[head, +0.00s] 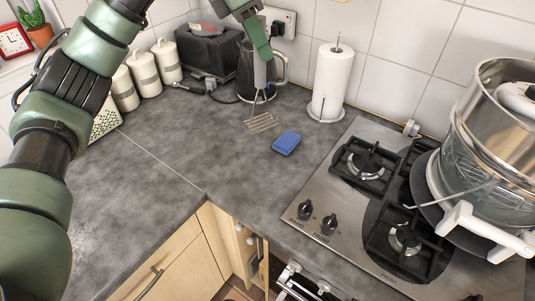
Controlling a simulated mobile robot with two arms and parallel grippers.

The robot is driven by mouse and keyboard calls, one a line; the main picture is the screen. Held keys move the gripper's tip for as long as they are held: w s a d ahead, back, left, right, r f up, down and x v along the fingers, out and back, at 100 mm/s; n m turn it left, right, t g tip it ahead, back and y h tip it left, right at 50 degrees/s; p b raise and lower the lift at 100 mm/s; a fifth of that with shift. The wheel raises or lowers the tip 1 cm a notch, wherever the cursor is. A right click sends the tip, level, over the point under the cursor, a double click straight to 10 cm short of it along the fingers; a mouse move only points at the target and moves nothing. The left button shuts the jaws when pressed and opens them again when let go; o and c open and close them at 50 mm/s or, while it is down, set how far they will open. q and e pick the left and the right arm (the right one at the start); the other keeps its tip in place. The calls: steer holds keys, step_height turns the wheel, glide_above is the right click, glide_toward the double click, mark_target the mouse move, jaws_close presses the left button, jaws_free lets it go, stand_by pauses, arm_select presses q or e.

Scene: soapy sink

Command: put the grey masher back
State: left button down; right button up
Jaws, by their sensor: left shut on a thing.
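The grey masher (260,76) hangs upright in the head view, handle up and wire head down, in front of the dark kettle. My left gripper (261,52) comes down from the top edge and is shut on the upper end of its handle. The masher's wire head (261,123) is over the worktop, left of the blue sponge (286,142). I cannot tell whether it touches the worktop. My right gripper is not in view.
The kettle (243,78) is close behind the masher. A paper towel roll (332,78) stands right of it. The gas hob (325,190) and a large pot (500,150) are at the right. Canisters (145,72) and a toaster (205,55) line the back left. The worktop (180,145) is clear centre-left.

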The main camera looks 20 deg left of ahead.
arm_select(q)
steer(key=shift+s+f+p, duration=0.2)
steer(key=shift+s+f, duration=0.1)
steer(key=shift+f, duration=0.35)
steer(key=shift+s+f+p, duration=0.2)
steer(key=shift+s+f, duration=0.1)
steer(key=shift+f, duration=0.3)
step_height(320, 180, down, 6)
steer(key=s+p, duration=0.1)
steer(key=p, duration=0.1)
glide_above(260, 126)
step_height(260, 126, down, 5)
steer(key=shift+a+r+p, duration=0.1)
steer(key=shift+r+p, duration=0.1)
steer(key=shift+p, duration=0.25)
steer(key=shift+f, duration=1.15)
step_height(260, 126, down, 3)
steer(key=shift+f+p, duration=0.1)
steer(key=shift+p, duration=0.8)
steer(key=shift+f, duration=0.25)
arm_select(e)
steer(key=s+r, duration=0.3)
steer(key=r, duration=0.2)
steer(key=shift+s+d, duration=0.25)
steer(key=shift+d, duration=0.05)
